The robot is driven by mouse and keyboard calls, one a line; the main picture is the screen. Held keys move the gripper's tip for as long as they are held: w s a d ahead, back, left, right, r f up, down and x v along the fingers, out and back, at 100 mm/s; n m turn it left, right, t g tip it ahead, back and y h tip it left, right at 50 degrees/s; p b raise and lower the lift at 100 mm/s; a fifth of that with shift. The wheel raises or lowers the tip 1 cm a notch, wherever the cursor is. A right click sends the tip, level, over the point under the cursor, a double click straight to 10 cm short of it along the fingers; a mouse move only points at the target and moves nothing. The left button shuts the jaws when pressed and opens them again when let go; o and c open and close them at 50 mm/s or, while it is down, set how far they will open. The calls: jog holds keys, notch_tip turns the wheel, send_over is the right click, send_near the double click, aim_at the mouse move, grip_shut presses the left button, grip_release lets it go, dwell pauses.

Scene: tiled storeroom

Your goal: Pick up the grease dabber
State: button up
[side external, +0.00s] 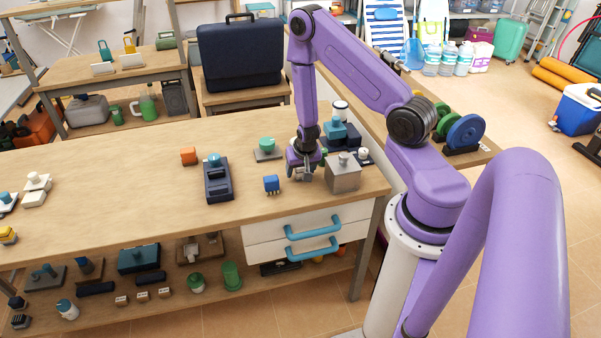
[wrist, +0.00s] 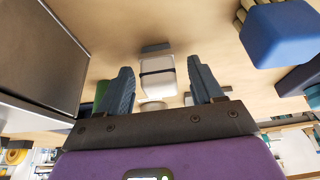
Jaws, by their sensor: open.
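A small pale object with a dark band and a grey end (wrist: 160,78), which looks like the grease dabber, lies on the wooden bench top. In the wrist view it lies between and just beyond my two fingers, with gaps on both sides. My gripper (wrist: 160,70) is open and empty, pointing down at it. In the side view my gripper (side external: 300,174) is low over the bench, left of a grey metal box; the pale object is not clearly visible there, likely hidden by the fingers.
The grey metal box (side external: 343,175) stands close on one side, and a small blue block (side external: 271,184) on the other. A green-knobbed piece (side external: 267,147) and a dark blue device (side external: 217,182) are farther left. Teal and dark items (side external: 339,133) stand behind. The bench's left middle is clear.

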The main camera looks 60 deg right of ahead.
jog(key=shift+d+f, duration=0.1)
jog(key=shift+f, duration=0.05)
jog(key=c, duration=1.1)
jog(key=shift+o, duration=0.2)
jog(key=shift+r, duration=0.2)
jog(key=shift+r, duration=4.8)
jog(key=shift+o, duration=1)
jog(key=shift+c, duration=0.4)
